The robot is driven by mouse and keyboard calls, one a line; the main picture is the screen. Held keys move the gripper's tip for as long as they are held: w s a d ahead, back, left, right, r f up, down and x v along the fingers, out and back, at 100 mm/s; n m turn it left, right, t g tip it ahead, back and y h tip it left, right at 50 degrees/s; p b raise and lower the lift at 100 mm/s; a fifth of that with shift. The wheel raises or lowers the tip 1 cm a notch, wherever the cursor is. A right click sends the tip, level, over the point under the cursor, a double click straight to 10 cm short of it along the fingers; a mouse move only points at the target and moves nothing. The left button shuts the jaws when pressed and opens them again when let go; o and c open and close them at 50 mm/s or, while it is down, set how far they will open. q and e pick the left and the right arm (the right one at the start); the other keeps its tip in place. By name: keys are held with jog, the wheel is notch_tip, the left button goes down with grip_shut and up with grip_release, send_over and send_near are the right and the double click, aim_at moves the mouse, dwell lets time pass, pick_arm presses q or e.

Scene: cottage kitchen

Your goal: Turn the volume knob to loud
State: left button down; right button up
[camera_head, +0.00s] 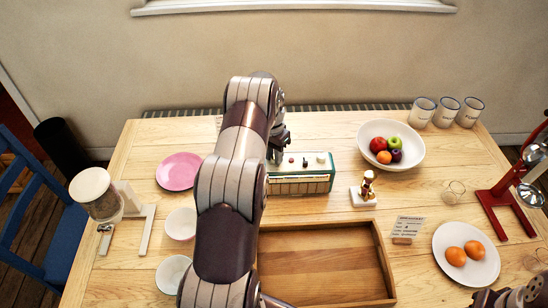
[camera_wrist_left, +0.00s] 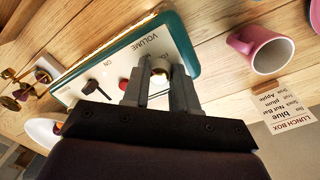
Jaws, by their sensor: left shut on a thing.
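The radio (camera_head: 318,182) is a green box with a cream top, standing on the table behind the wooden tray. In the left wrist view its cream panel (camera_wrist_left: 105,62) carries the printed word VOLUME, a black lever switch (camera_wrist_left: 92,87) by the word ON, and a red button (camera_wrist_left: 124,85). The volume knob (camera_wrist_left: 160,72) shows only in part between my fingers. My left gripper (camera_head: 277,154) is over the radio's left end, shut on the volume knob. The fingers hide most of it, so its pointer cannot be read. A dark part of my right arm shows at the lower right.
The wooden tray (camera_head: 322,263) lies in front of the radio. A pink plate (camera_head: 179,172) and white bowls (camera_head: 181,224) lie left of my left arm.

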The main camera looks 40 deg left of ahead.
pick_arm(q)
jog(key=m+b, duration=0.1)
jog(key=m, duration=0.2)
jog(key=shift+m, duration=0.4)
jog(key=m, duration=0.3)
jog(key=shift+w+m+b, duration=0.1)
jog(key=shift+m+b, duration=0.2)
jog(key=m, duration=0.3)
jog(key=shift+m, duration=0.3)
jog(key=shift+m+g, duration=0.3)
jog(key=shift+m, duration=1.5)
jog(key=c, duration=0.9)
grip_release()
jog(key=shift+r, duration=0.15)
